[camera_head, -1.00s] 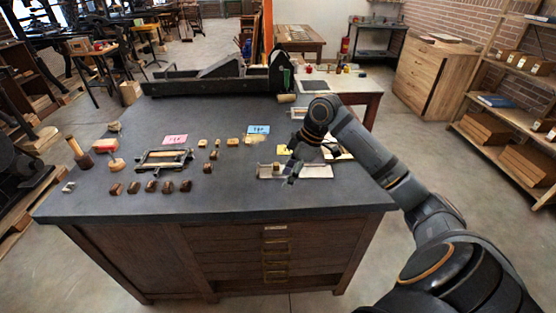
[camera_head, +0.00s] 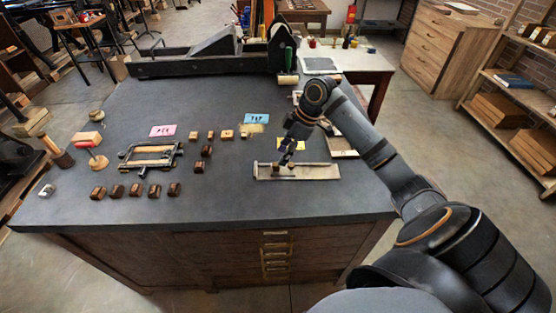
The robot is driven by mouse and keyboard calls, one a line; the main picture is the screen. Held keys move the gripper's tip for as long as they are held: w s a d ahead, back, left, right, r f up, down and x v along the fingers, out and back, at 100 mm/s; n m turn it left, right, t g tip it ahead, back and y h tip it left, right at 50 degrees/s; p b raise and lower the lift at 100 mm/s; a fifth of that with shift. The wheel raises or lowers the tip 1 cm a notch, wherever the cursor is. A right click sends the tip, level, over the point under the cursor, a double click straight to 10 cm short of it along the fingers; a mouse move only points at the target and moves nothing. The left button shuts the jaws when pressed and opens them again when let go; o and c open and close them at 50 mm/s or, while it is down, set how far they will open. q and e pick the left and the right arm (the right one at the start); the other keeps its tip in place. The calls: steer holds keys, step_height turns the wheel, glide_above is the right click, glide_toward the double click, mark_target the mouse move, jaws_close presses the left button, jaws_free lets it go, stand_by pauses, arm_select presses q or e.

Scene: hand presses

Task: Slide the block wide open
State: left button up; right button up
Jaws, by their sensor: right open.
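A long, shallow, pale tray-like holder (camera_head: 315,172) lies near the right front of the dark table, its long side running left to right. A small brown block (camera_head: 277,171) shows inside its left part, partly hidden by the gripper. My right gripper (camera_head: 286,160) points down over the left part of the holder, with its fingers close to the block. It is open. I cannot tell whether a finger touches the block. My left gripper is not in view.
A dark clamp-like frame (camera_head: 151,157), several small brown blocks (camera_head: 136,190) and a pink card (camera_head: 162,131) lie to the left. A blue card (camera_head: 256,118) lies behind the holder. A long press bed (camera_head: 190,68) spans the back. The table's front middle is clear.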

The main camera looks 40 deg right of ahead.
mark_target(283, 168)
steer(key=x, duration=0.5)
steer(key=shift+w+f, duration=0.1)
steer(key=shift+f, duration=0.05)
steer(key=shift+d, duration=0.1)
steer(key=shift+c, duration=0.7)
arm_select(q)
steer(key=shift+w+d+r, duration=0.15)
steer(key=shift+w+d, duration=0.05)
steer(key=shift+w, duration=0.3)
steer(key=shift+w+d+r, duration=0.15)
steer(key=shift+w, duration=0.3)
arm_select(e)
jaws_close()
